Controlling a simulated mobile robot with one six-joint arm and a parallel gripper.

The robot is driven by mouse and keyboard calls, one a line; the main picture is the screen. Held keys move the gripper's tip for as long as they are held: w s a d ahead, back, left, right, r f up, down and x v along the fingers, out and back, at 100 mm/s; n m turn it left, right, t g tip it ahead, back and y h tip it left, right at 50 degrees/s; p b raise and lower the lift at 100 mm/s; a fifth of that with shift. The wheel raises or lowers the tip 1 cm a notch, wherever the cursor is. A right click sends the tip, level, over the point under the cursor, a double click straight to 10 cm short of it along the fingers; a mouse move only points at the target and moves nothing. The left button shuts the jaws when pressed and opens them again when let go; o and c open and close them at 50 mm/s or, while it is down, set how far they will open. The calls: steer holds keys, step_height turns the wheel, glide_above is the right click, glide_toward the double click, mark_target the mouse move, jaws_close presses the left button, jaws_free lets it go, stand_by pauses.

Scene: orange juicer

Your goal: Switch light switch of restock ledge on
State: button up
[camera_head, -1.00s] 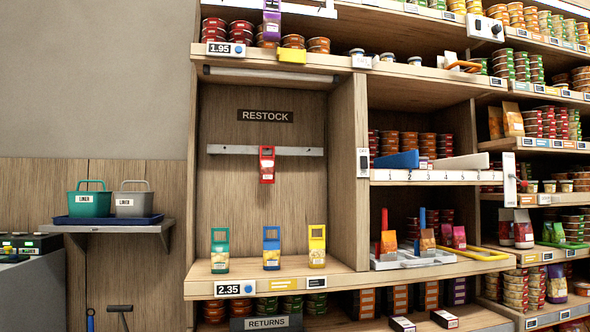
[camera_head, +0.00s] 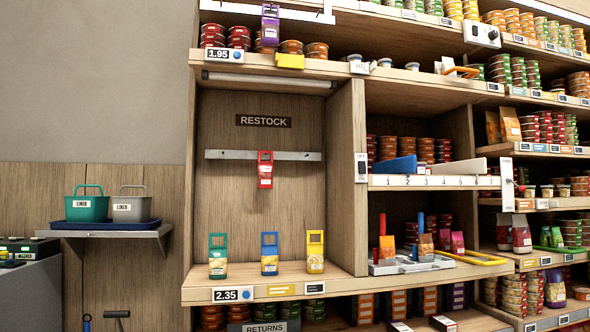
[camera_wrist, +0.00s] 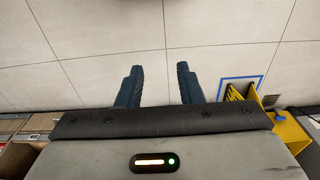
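The restock ledge (camera_head: 345,283) is a wooden bay under a RESTOCK sign (camera_head: 263,121). A small white light switch plate (camera_head: 361,168) is on the front edge of the upright at the bay's right side. Its rocker position is too small to tell. A light tube (camera_head: 268,82) runs under the bay's top shelf and looks unlit. My gripper (camera_wrist: 156,84) shows only in the wrist view, with its two dark fingers apart and nothing between them. It points at the tiled floor and is away from the switch.
A green, a blue and a yellow pack (camera_head: 315,252) stand on the ledge. A red pack (camera_head: 265,170) hangs from the metal rail. A side shelf (camera_head: 110,231) at left holds two baskets. In the wrist view, a yellow bin (camera_wrist: 289,130) is at right.

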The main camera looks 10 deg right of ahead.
step_height(320, 180, up, 3)
steer(key=p, duration=0.3)
steer(key=shift+r, duration=0.15)
steer(key=c, duration=0.4)
steer(key=shift+r, duration=0.15)
steer(key=shift+c, duration=1)
jaws_close()
